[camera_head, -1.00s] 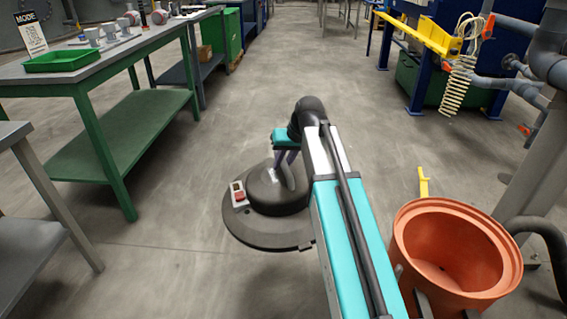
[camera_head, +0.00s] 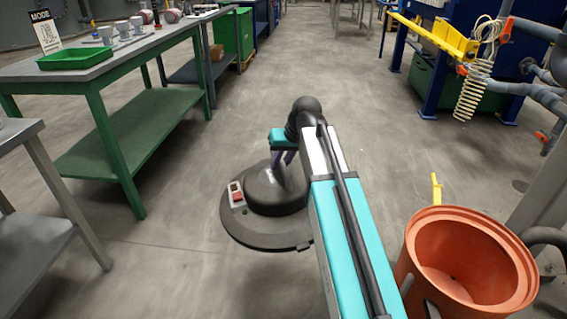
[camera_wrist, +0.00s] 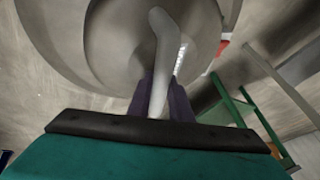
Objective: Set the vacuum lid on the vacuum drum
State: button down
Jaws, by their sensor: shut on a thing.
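The vacuum lid (camera_head: 258,232) is a dark grey disc with a raised dome and a red switch on its left side. My gripper (camera_head: 282,158) is shut on the lid's handle and holds the lid out in front of me, left of the drum. In the wrist view the fingers (camera_wrist: 162,98) close around the pale handle, with the lid (camera_wrist: 100,45) filling the upper part. The vacuum drum (camera_head: 467,262) is an orange, open-topped drum at the lower right. Its inside looks empty, and the lid is clear of it.
A green workbench (camera_head: 130,125) with a green tray (camera_head: 75,60) stands at the left, and a grey table (camera_head: 35,190) is nearer. A yellow handle (camera_head: 436,190) rises behind the drum. Blue machinery and pipes (camera_head: 525,92) stand at the right. The middle floor is open.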

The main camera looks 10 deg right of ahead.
jog(key=s+d+r+m+p, duration=0.1)
jog(key=s+d+p, duration=0.35)
jog(key=d, duration=0.75)
jog(key=s+d+r+p, duration=0.1)
jog(key=d+p, duration=0.6)
jog(key=d, duration=0.4)
jog(key=s+d+r+m+p, duration=0.15)
jog(key=d+p, duration=0.45)
jog(key=d, duration=0.6)
jog(key=s+d+r+m+h+p, duration=0.1)
jog(key=s+d+m+p, duration=0.1)
jog(key=s+d+p, duration=1.4)
jog(key=shift+s+d+t+p, duration=0.4)
jog(key=shift+s+d, duration=3.55)
jog(key=shift+s, duration=1.25)
jog(key=shift+f, duration=0.15)
jog(key=shift+f+b, duration=0.9)
jog(key=shift+f, duration=1.45)
jog(key=shift+w+a+m+y, duration=0.25)
jog(key=shift+a+y, duration=0.15)
jog(key=shift+a, duration=0.35)
